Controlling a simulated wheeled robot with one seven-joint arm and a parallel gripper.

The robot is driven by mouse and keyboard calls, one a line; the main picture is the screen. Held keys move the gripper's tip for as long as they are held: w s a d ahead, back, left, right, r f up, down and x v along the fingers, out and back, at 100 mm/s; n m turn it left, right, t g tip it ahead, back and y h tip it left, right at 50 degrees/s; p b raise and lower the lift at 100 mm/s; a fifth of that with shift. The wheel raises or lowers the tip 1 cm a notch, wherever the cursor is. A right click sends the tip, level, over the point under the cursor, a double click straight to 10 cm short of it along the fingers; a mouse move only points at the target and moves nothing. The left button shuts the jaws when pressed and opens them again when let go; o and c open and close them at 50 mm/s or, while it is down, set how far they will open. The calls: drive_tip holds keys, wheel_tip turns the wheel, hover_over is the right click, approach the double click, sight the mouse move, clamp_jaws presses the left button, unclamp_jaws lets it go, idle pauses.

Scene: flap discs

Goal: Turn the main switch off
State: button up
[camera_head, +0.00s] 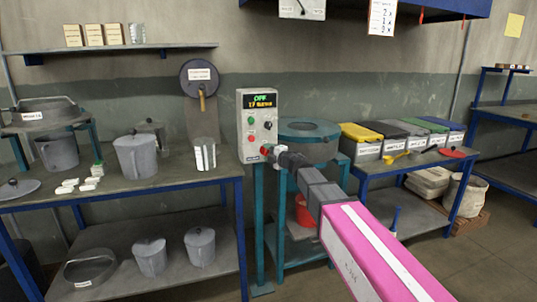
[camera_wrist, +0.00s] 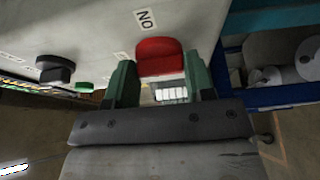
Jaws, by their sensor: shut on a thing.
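The control box (camera_head: 258,110) is a pale grey panel on a teal post, with a lit display that appears to read OFF above several small knobs and buttons. The main switch is a red handle (camera_wrist: 160,56) low on the panel, with an ON label beside it in the wrist view. My gripper (camera_head: 270,151) reaches the lower right of the panel. In the wrist view, my gripper (camera_wrist: 161,80) has its green fingers on both sides of the red handle, shut on it. The handle's lower part is partly hidden by the fingers.
A bench (camera_head: 120,190) with jugs stands left. A teal round machine (camera_head: 310,130) stands right of the panel. Lidded bins (camera_head: 368,150) sit on the right bench. A black knob (camera_wrist: 55,68) and a green button (camera_wrist: 84,87) are near my fingers.

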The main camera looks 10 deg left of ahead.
drive_tip(key=shift+n, duration=0.3)
drive_tip(key=o, duration=0.9)
drive_tip(key=v, duration=1)
drive_tip(key=shift+s+d+r, duration=0.1)
drive_tip(key=shift+s+d, duration=0.2)
